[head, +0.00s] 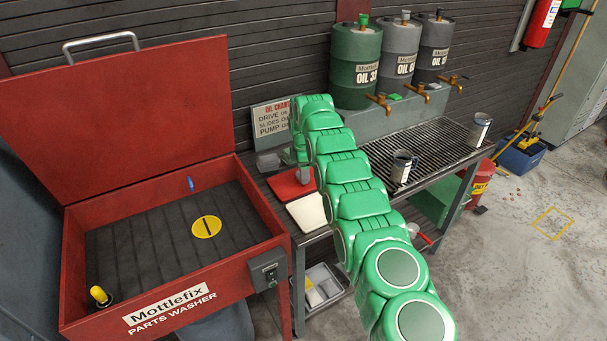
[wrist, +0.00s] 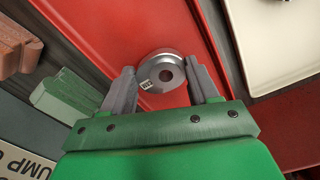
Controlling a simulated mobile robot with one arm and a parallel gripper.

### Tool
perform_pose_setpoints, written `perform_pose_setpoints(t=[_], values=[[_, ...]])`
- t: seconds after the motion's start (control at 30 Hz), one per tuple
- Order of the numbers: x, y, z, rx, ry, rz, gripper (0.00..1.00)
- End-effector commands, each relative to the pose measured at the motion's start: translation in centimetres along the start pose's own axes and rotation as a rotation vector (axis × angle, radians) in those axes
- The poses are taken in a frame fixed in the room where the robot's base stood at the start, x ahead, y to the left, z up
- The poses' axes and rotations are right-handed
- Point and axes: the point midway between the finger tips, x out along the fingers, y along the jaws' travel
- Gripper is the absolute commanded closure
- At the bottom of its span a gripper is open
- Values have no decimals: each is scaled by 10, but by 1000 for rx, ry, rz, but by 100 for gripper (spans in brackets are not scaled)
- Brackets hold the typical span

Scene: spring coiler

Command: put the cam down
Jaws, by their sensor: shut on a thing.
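The cam (wrist: 165,72) is a silver metal disc with a round hole and a small marked label. My gripper (wrist: 166,84) is shut on it, with one grey finger on each side. In the wrist view the cam is over a red tray (wrist: 110,25); I cannot tell whether it touches the tray. In the head view my gripper (head: 303,176) is low over the red tray (head: 283,189), on the bench left of my green arm. The cam cannot be made out clearly there.
A cream tray (head: 308,212) lies right beside the red tray. The red parts washer (head: 180,290) stands open at left.

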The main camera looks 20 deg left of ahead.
Motion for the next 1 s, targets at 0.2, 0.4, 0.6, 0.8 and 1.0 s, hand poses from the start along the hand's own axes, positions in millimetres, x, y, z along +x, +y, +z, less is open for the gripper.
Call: perform_pose_setpoints(t=[0.2, 0.4, 0.6, 0.8, 1.0], values=[[8, 0, 1, 1, 0, -2, 78], [9, 0, 1, 1, 0, -2, 78], [11, -1, 0, 1, 0, -2, 27], [11, -1, 0, 1, 0, -3, 15], [11, -1, 1, 1, 0, -2, 15]])
